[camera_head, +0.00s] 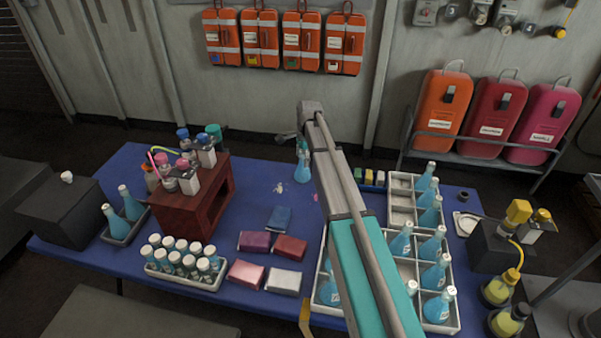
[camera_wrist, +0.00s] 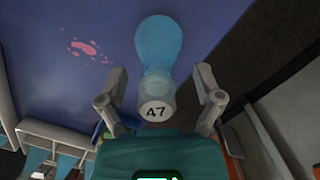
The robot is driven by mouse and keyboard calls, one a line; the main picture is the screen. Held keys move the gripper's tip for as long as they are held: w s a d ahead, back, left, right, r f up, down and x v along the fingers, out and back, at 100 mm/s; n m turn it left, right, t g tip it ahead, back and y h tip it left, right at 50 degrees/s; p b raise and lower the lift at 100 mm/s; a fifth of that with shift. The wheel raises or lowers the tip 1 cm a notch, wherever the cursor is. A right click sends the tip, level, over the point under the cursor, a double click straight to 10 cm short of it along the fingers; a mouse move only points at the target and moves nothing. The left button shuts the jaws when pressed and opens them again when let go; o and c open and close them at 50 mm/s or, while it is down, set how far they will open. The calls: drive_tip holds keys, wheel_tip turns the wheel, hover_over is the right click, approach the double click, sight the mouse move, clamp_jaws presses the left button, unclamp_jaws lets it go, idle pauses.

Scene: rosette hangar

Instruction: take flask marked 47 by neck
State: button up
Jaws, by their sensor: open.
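The flask marked 47 (camera_wrist: 158,48) is pale blue, with a round body and a light cap that bears the number 47. In the wrist view its neck and cap lie between the two spread fingers of my gripper (camera_wrist: 161,88), with a gap visible on each side. My gripper is open and holds nothing. In the head view a blue flask (camera_head: 303,171) stands on the blue table (camera_head: 330,205) just below the end of my arm; its number is too small to read there. My arm hides part of its surroundings, and the fingers are unclear in that view.
Pink splashes (camera_wrist: 87,48) mark the table near the flask. A white crate (camera_head: 402,200) of blue flasks stands to the right. A dark red rack (camera_head: 205,200) and a tray of vials (camera_head: 190,282) stand left. Coloured packs (camera_head: 290,247) lie at the front.

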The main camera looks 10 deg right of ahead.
idle(0.4)
drive_tip(key=c, duration=1)
drive_tip(key=shift+r, duration=0.2)
wheel_tip(320, 180, up, 2)
drive_tip(key=p, duration=0.2)
drive_tip(key=shift+r+p, duration=0.1)
drive_tip(key=shift+p, duration=0.2)
drive_tip(key=s+d+r+p, duration=0.2)
drive_tip(key=s+r+p, duration=0.1)
drive_tip(key=s, duration=0.1)
drive_tip(key=s+d+r+p, duration=0.2)
drive_tip(key=s+r+p, duration=0.2)
drive_tip(key=s+d+r+p, duration=0.3)
drive_tip(key=s, duration=0.1)
drive_tip(key=shift+s+r, duration=0.1)
drive_tip(key=shift+r, duration=0.1)
